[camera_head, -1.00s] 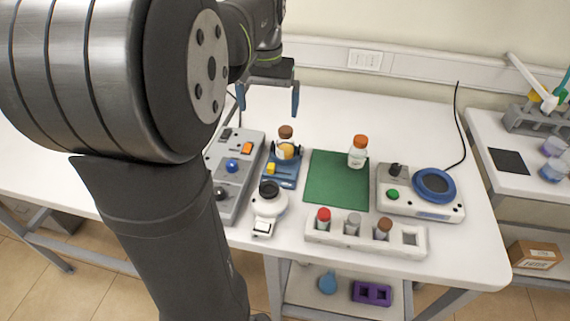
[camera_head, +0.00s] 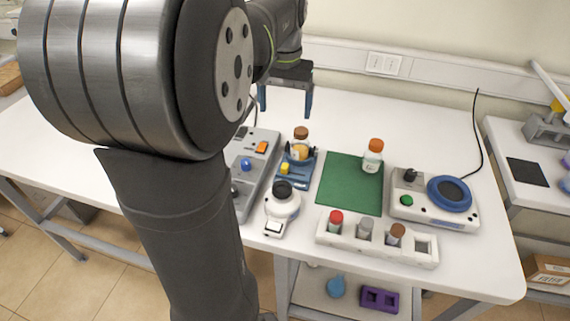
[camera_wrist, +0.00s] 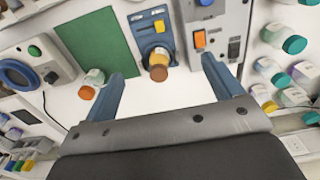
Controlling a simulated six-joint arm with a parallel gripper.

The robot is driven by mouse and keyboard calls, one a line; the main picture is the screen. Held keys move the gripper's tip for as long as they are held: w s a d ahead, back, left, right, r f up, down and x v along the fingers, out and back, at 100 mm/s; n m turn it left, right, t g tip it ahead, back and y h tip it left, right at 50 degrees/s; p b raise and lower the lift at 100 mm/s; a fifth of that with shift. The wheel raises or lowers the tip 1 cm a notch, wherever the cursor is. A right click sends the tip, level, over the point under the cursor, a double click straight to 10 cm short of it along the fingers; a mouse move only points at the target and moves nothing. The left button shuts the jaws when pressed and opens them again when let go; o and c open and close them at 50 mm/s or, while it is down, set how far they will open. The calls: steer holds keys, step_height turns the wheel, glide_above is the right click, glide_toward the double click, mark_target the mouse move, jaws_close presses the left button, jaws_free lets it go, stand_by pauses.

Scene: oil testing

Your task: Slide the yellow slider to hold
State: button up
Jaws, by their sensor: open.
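The yellow slider (camera_head: 285,168) is a small yellow block on the blue device (camera_head: 293,181), in front of a brown-capped bottle (camera_head: 301,135) held upright in that device. In the wrist view the yellow slider (camera_wrist: 159,26) shows near the top middle, with the bottle's brown cap (camera_wrist: 159,73) closer to my gripper. My gripper (camera_head: 285,108) is open and empty. It is above the table, behind the blue device. In the wrist view its two blue fingers (camera_wrist: 161,78) point toward the device, apart from it. Any hold marking is too small to read.
A grey control box (camera_head: 258,165) with an orange switch stands left of the device. A green mat (camera_head: 350,185) with an orange-capped bottle (camera_head: 372,157) lies to the right. A white round instrument (camera_head: 283,204) and a white vial rack (camera_head: 377,248) are in front. The back of the table is clear.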

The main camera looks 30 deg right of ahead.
mark_target(285, 165)
steer(key=shift+s+f, duration=0.1)
steer(key=shift+f, duration=0.5)
steer(key=c, duration=0.3)
steer(key=shift+f, duration=0.1)
steer(key=c, duration=0.4)
step_height(285, 165, down, 17)
steer(key=shift+f, duration=0.1)
steer(key=shift+c, duration=0.9)
steer(key=shift+c, duration=0.2)
